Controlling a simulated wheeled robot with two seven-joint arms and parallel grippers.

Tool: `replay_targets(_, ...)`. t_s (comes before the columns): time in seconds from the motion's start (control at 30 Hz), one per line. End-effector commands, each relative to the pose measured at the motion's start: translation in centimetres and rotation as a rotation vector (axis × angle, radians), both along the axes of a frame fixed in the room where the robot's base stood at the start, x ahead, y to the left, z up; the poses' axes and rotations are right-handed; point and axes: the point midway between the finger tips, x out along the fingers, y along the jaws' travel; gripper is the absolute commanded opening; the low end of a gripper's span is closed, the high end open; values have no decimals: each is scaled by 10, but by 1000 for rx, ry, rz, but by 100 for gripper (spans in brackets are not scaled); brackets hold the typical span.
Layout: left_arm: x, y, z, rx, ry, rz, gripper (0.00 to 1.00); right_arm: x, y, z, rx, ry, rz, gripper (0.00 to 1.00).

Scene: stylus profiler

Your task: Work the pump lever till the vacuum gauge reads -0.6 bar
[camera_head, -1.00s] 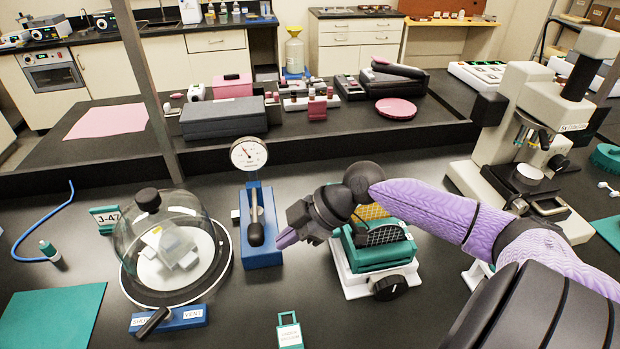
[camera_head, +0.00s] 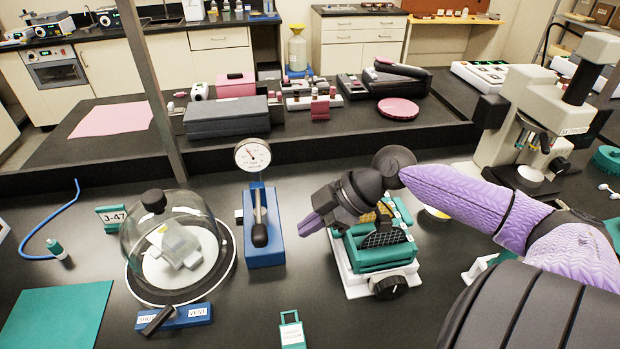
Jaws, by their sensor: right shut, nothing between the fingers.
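The blue hand pump (camera_head: 265,252) stands in the middle of the bench. Its lever ends in a black knob (camera_head: 260,237) low at the front of the pump. The round white vacuum gauge (camera_head: 252,155) is mounted above the pump; its dial is too small to read. A clear bell jar (camera_head: 172,235) with a black top knob covers a pale object on a round base left of the pump. My right gripper (camera_head: 308,226) is shut and empty, right of the lever and apart from it, with its purple fingers pointing left. My left gripper is out of view.
A blue valve block (camera_head: 188,317) with SHUT and VENT labels and a black handle sits before the bell jar. A microscope (camera_head: 540,120) stands at right. A green tag (camera_head: 291,330) lies in front.

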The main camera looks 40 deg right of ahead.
Motion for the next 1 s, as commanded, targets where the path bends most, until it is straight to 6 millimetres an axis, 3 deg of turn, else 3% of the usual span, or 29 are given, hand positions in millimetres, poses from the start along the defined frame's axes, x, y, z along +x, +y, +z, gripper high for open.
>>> replay_targets(0.53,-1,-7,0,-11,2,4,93,0,0,0,0,0,0,0)
replay_targets(1.0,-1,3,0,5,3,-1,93,0,0,0,0,0,0,0)
